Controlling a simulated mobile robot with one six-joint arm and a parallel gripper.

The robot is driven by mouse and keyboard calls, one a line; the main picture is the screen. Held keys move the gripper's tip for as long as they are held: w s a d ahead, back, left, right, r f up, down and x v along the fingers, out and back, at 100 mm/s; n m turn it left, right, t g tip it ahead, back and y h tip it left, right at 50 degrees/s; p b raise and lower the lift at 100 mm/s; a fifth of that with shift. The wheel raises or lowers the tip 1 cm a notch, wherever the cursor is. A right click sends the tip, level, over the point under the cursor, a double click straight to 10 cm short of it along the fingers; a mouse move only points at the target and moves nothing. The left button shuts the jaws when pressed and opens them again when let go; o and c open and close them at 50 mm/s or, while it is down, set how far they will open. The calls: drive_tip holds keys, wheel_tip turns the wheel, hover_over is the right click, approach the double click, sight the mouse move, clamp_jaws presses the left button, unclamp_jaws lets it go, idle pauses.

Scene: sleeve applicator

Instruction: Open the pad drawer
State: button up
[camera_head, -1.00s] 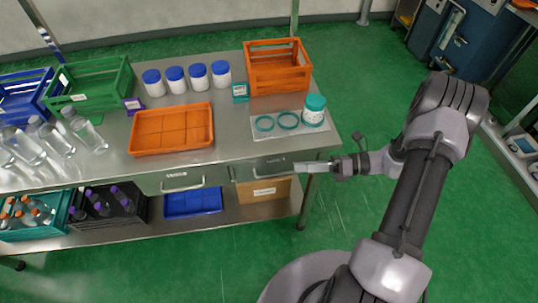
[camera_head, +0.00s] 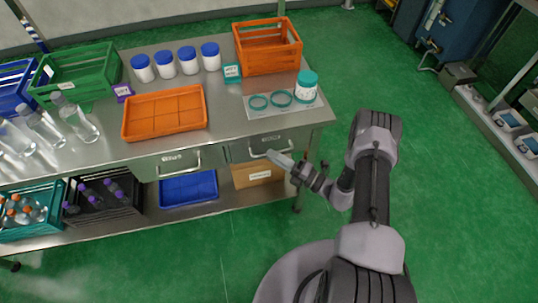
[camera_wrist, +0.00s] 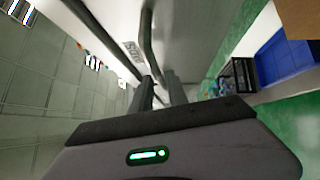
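Two grey drawers sit under the steel table top, and their label text is too small to read in the head view. The left drawer (camera_head: 150,170) and the right drawer (camera_head: 238,152) both look shut, each with a bar handle. My gripper (camera_head: 271,155) is at the right drawer's handle (camera_head: 254,155), pointing at it from the front right. In the wrist view, my gripper's fingers (camera_wrist: 160,90) are apart, with the handle bar (camera_wrist: 148,35) running down toward the gap between them. I cannot tell whether they touch it. A label (camera_wrist: 132,50) shows on the drawer front.
On the table are an orange tray (camera_head: 128,128), white jars with blue lids (camera_head: 188,64), an orange crate (camera_head: 268,58), and teal rings on a mat beside a teal-lidded jar (camera_head: 306,92). A blue tray (camera_head: 188,188) and a cardboard box (camera_head: 258,178) are on the shelf below.

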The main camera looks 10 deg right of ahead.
drive_tip(key=shift+x, duration=1.2)
clamp_jaws()
idle(0.6)
